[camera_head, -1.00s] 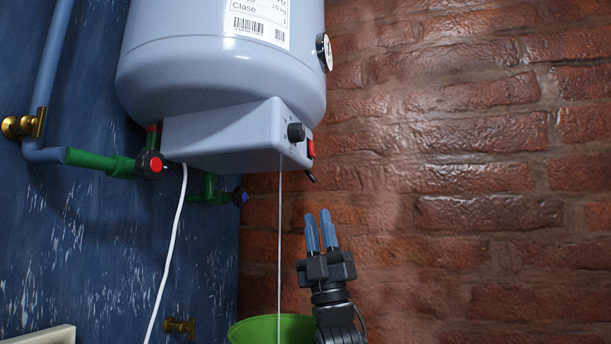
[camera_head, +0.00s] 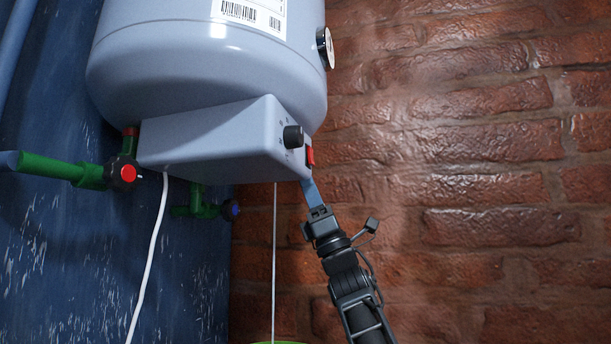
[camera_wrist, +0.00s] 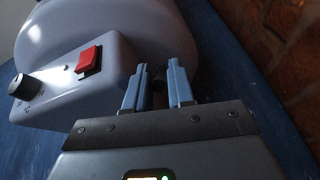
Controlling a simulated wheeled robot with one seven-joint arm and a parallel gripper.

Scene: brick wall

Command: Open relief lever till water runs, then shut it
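The grey-white water heater tank (camera_head: 210,70) hangs in front of the blue wall, with a control box (camera_head: 210,140) under it. My gripper (camera_head: 309,186) points up at the box's lower right corner, just below the red switch (camera_head: 310,156). In the wrist view, the gripper's two blue fingers (camera_wrist: 159,68) stand apart. A small dark piece (camera_wrist: 159,77), probably the relief lever, shows in the gap between them; I cannot tell whether they touch it. In the head view the fingers hide the lever. The switch also shows in the wrist view (camera_wrist: 88,60).
A black knob (camera_head: 293,137) and a round gauge (camera_head: 325,48) are close by. Green pipes carry a red-marked valve (camera_head: 123,173) and a blue-marked one (camera_head: 230,210). A white cable (camera_head: 150,250) and a thin pale line (camera_head: 275,265) hang down. A green rim (camera_head: 280,342) shows at the bottom.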

